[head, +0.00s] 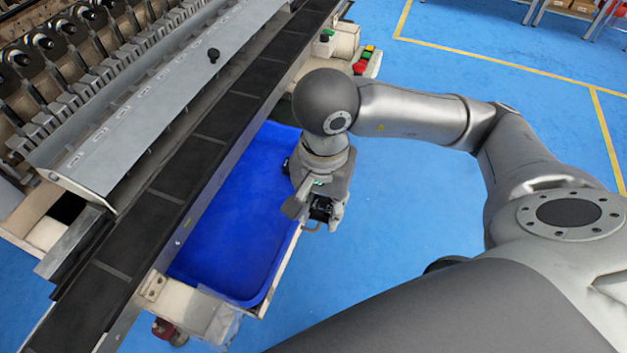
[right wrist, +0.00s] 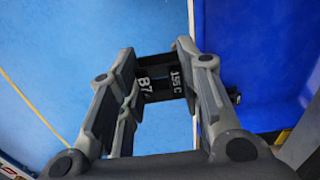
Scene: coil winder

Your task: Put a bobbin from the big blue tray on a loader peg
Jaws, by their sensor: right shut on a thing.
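My right gripper (head: 316,212) is shut on a black bobbin (head: 322,208) over the right rim of the big blue tray. In the right wrist view the bobbin (right wrist: 162,86) sits between the two fingers and carries white marks, among them "155C". The big blue tray (head: 238,235) lies beside the winder's long dark rail; its visible floor looks empty, and its far end is partly hidden by my arm. The tray also shows in the right wrist view (right wrist: 265,55). I cannot make out which parts are the loader pegs. My left gripper is not in view.
The dark rail (head: 190,160) runs between cover and tray. A button box (head: 365,60) stands at the far end.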

